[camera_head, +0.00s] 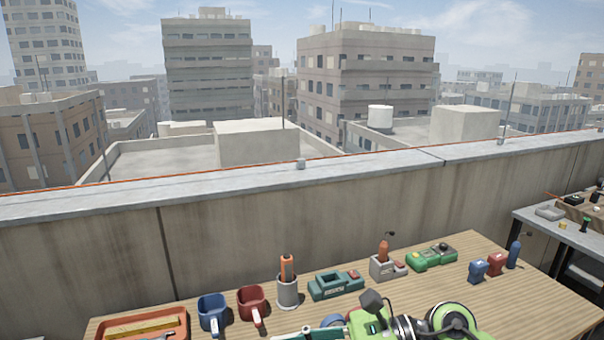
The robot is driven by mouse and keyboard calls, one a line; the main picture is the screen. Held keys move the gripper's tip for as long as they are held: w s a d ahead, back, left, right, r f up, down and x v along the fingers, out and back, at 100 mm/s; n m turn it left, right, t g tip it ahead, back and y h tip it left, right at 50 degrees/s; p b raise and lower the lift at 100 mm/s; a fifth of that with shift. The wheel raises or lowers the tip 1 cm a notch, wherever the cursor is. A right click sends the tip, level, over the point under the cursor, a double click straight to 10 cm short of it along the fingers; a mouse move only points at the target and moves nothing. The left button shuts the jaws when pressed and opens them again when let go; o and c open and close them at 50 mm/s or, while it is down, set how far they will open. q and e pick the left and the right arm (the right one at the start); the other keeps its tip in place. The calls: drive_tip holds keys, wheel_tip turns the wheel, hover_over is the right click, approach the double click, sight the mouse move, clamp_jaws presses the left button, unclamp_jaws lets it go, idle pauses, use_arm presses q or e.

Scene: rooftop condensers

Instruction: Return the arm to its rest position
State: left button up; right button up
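Neither of my grippers can be made out in the head view. A green, black and silver assembly with a round end (452,318) shows at the bottom edge, over the front of the wooden workbench (520,300). It is cut off by the frame, and I cannot tell for sure whether it is part of my arm or a tool.
On the bench are an orange tray (118,329), blue mug (212,312), red mug (252,303), grey cup (288,291), teal device (335,285), grey holder (381,268) and green devices (430,258). A parapet (200,245) stands behind. Blue (478,270) and red (495,263) items stand right.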

wheel_tip(320, 180, up, 8)
drive_tip(key=w+a+m+t+y, duration=0.1)
drive_tip(key=w+m+t+y, duration=0.1)
drive_tip(key=m+t+y, duration=0.4)
drive_tip(key=w+d+r+m+t+h, duration=0.3)
drive_tip(key=w+d+m+t+h, duration=0.4)
drive_tip(key=m+t, duration=0.8)
drive_tip(key=d+f+m+g+h, duration=0.4)
drive_tip(key=d+f+m+h, duration=1.2)
drive_tip(key=m, duration=0.6)
drive_tip(key=s+d+f+m+g+y, duration=0.15)
drive_tip(key=s+f+m+g, duration=0.5)
drive_tip(key=s+f, duration=0.65)
drive_tip(key=s+f+m+g, duration=0.2)
drive_tip(key=s+f+g, duration=0.6)
drive_tip(key=s, duration=0.6)
drive_tip(key=s+a+f+x, duration=0.1)
drive_tip(key=s+x, duration=0.2)
drive_tip(key=x, duration=1)
drive_tip(key=s+x, duration=0.2)
drive_tip(key=x, duration=1.1)
drive_tip(key=s+d+f+g, duration=0.1)
drive_tip(key=s+d+f, duration=0.1)
drive_tip(key=s+f, duration=1.5)
drive_tip(key=shift+s, duration=0.8)
